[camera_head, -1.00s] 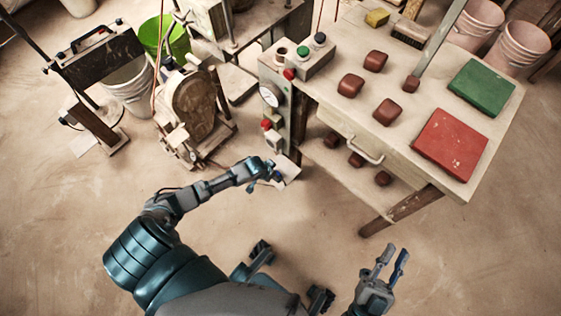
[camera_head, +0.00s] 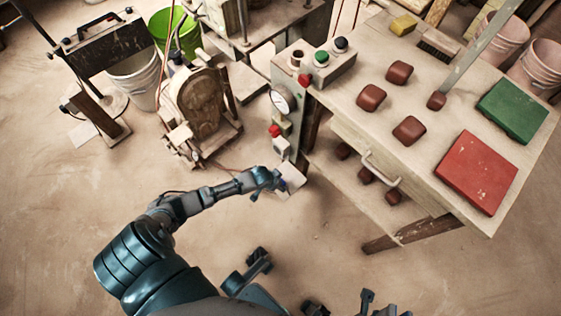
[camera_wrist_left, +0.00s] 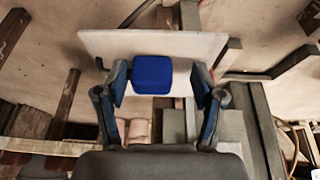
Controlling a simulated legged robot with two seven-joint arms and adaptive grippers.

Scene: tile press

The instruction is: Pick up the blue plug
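The blue plug (camera_wrist_left: 152,76) is a rounded block in the left wrist view, in front of a pale plate (camera_wrist_left: 205,46). My left gripper (camera_wrist_left: 160,82) is open, with one dark finger on each side of the plug. A gap shows at the right finger; the left finger is closer to the plug. In the head view my left gripper (camera_head: 268,182) is over the small pale plate (camera_head: 293,177) beside the control post, and I cannot make out the plug there. My right gripper (camera_head: 378,303) is at the bottom edge, partly cut off, its fingers apart and empty.
A worktable (camera_head: 350,112) stands at the right with brown blocks, a green tile (camera_head: 512,110) and a red tile (camera_head: 476,172). A control post with a gauge (camera_head: 280,102) stands just beyond my left gripper. A wooden machine (camera_head: 200,105) is at left. Front floor is clear.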

